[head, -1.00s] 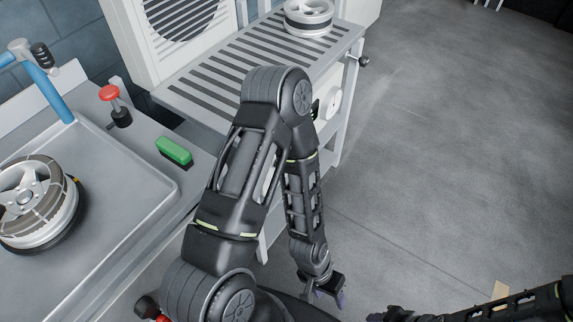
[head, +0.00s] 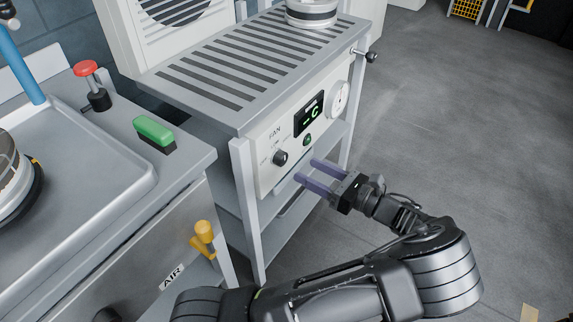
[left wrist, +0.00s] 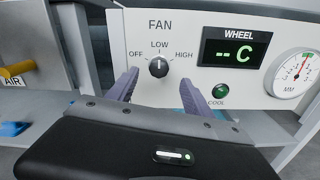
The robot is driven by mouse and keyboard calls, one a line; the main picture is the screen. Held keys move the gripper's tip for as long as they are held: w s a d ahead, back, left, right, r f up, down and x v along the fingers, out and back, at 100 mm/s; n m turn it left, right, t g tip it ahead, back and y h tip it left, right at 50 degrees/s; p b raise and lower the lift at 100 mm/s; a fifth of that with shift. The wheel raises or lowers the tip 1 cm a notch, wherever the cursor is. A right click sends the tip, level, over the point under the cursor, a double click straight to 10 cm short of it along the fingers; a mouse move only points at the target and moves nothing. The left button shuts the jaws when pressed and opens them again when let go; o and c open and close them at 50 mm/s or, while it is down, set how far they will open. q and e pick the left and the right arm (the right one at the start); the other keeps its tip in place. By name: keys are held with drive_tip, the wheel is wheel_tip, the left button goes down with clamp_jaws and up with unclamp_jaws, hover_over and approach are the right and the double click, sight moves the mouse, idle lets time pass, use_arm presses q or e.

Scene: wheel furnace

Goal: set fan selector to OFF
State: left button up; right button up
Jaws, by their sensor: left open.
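The fan selector (head: 281,157) is a small black knob on the white front panel, under the word FAN. In the left wrist view the knob (left wrist: 158,67) has OFF at its left, LOW above and HIGH at its right; its white mark points up at LOW. My left gripper (head: 307,170) is open and empty in front of the panel, its purple fingers reaching toward it, right of the knob in the head view. In the left wrist view its fingertips (left wrist: 158,80) stand on either side of the knob, with no clear contact. My right gripper is out of view.
The panel also bears a green-lit display (head: 309,113), a green COOL button (head: 307,139) and a round gauge (head: 339,98). A slatted top (head: 250,65) carries a wheel (head: 312,12). A yellow AIR valve (head: 204,238) is at the left. Open floor lies right.

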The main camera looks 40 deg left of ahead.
sight(285, 160)
use_arm(q)
drive_tip(key=shift+s+a+f+b, duration=0.1)
drive_tip(key=shift+a+b, duration=0.2)
drive_tip(key=shift+a, duration=3.7)
clamp_jaws()
